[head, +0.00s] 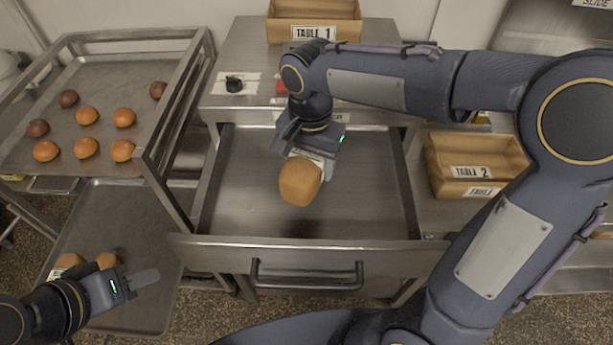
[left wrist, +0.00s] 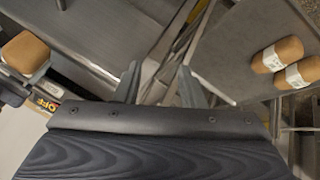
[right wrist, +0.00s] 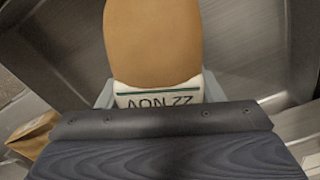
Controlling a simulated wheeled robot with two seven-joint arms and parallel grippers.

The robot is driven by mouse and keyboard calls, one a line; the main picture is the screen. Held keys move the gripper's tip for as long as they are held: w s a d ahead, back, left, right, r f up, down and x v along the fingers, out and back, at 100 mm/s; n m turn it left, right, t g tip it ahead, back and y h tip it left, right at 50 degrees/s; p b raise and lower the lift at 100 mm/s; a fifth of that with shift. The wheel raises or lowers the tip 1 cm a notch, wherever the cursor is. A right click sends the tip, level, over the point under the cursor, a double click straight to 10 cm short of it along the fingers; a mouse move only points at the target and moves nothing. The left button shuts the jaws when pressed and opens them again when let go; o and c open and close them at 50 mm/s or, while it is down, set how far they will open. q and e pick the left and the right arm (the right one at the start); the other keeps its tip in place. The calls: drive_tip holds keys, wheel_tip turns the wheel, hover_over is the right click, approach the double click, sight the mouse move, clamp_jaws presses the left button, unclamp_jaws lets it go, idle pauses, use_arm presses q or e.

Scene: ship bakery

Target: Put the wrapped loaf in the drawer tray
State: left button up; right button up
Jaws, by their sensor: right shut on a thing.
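The wrapped loaf (head: 299,183), brown with a white printed band, is held by my right gripper (head: 312,158) above the open drawer tray (head: 240,190). The drawer tray is bare metal and looks empty. In the right wrist view, the loaf (right wrist: 165,45) sticks out beyond the jaws, which grip at its lettered band; it also shows in the left wrist view (left wrist: 25,52). Whether it touches the tray floor is unclear. My left gripper (head: 145,278) is empty at the lower left; its fingers stand apart in the left wrist view (left wrist: 158,85).
Two banded loaves (left wrist: 277,55) lie on the lower rack tray (head: 125,215), near my left gripper. Several buns lie on the upper rack tray (head: 90,75). A wooden box (head: 475,150) labelled TABLE 2 stands right of the drawer; another box (head: 313,20) labelled TABLE 1 stands behind.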

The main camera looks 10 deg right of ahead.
sight(310, 162)
wheel_tip(310, 162, down, 8)
drive_tip(key=shift+s+f, duration=0.1)
drive_tip(key=shift+f, duration=0.05)
idle(0.3)
drive_tip(key=shift+f, duration=0.1)
drive_tip(key=shift+f, duration=0.15)
drive_tip(key=o, duration=1.1)
wheel_tip(310, 162, up, 13)
drive_tip(key=shift+f, duration=0.2)
drive_tip(key=shift+s+f, duration=0.1)
